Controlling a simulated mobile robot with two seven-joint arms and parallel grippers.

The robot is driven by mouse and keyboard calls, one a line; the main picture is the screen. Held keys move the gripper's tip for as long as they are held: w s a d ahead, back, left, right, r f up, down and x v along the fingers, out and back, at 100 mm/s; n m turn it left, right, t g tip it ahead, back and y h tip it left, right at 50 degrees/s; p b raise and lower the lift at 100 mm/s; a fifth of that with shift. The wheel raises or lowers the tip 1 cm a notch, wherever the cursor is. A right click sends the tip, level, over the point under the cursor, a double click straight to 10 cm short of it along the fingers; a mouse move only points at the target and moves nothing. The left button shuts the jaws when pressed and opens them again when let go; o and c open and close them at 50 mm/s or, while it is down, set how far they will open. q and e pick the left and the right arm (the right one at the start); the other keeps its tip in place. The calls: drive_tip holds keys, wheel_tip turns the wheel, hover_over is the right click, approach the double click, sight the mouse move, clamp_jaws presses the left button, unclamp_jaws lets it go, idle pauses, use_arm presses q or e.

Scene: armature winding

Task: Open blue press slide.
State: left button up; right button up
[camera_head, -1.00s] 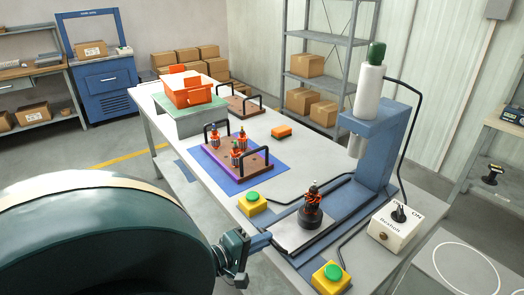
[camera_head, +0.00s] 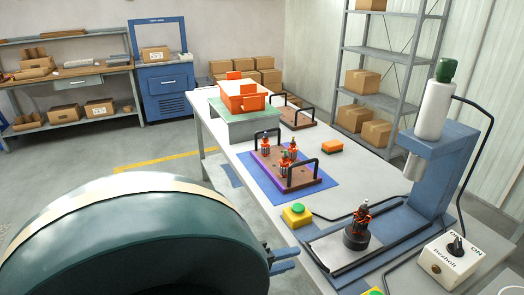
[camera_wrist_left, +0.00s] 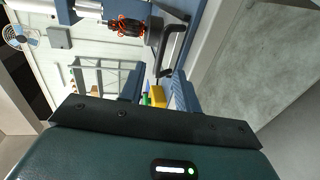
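The blue press (camera_head: 430,185) stands on the table's right side. Its light grey slide plate (camera_head: 335,257) lies out toward the near left, clear of the press column. A black holder (camera_head: 356,241) on it carries an upright dark armature with orange windings (camera_head: 361,217); it also shows in the left wrist view (camera_wrist_left: 127,27). My left gripper (camera_head: 285,260) is left of the plate at the table's edge, partly hidden by my arm. In the left wrist view its blue fingers (camera_wrist_left: 158,88) are apart, with a black handle (camera_wrist_left: 166,60) beyond them. My right gripper is out of view.
A yellow box with a green button (camera_head: 297,214) stands left of the slide, and a switch box (camera_head: 449,260) to its right. Several armatures stand in a brown rack (camera_head: 300,178) on a blue mat. An orange bin (camera_head: 243,97) is farther back.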

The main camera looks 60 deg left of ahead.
use_arm(q)
drive_tip(key=b+v, duration=0.1)
drive_tip(key=v, duration=0.7)
drive_tip(key=shift+s+b, duration=0.25)
drive_tip(key=shift+b, duration=0.15)
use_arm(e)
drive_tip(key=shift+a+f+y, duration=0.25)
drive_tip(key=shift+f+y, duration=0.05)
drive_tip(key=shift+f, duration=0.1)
